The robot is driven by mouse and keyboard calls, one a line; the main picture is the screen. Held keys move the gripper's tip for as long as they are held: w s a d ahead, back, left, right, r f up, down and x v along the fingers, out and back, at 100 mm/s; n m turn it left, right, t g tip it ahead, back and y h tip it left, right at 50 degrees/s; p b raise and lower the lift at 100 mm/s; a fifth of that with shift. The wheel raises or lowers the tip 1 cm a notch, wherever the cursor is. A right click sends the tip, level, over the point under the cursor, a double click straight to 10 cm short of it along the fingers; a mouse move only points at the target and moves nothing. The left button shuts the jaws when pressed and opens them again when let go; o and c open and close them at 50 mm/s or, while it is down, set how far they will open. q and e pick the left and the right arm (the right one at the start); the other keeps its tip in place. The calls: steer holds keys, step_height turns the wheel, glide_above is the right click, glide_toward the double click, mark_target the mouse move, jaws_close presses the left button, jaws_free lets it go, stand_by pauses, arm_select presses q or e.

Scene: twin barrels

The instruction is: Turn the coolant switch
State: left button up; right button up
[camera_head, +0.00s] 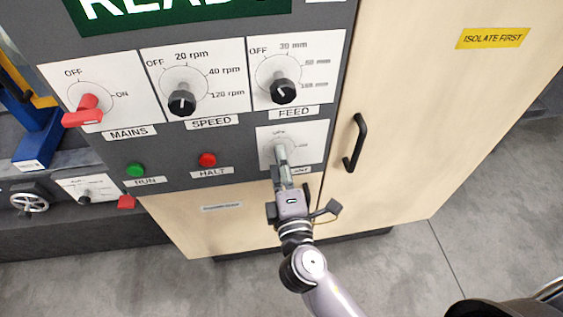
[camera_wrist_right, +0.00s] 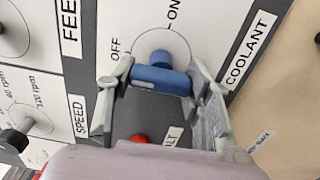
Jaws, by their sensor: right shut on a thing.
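The coolant switch (camera_wrist_right: 160,78) is a blue bar-shaped knob on a white plate marked OFF and ON, beside the COOLANT label (camera_wrist_right: 250,48) in the right wrist view. My right gripper (camera_wrist_right: 160,71) is shut on this knob, with one grey finger at each end of the bar. In the head view my right gripper (camera_head: 281,151) reaches up to the coolant plate (camera_head: 312,135), and its fingers hide the knob. I cannot tell clearly which mark the knob points to. My left gripper is not in view.
Above are the SPEED knob (camera_head: 182,103) and the FEED knob (camera_head: 284,91). The red MAINS switch (camera_head: 83,111), green RUN button (camera_head: 135,169) and red HALT button (camera_head: 208,160) are to the left. A black door handle (camera_head: 355,143) sticks out to the right.

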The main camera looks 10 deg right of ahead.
stand_by(0.4)
steer(key=o, duration=1.2)
steer(key=shift+c, duration=0.2)
steer(key=shift+s+f, duration=0.1)
steer(key=shift+s, duration=0.25)
steer(key=s, duration=1.1)
steer(key=shift+s, duration=0.2)
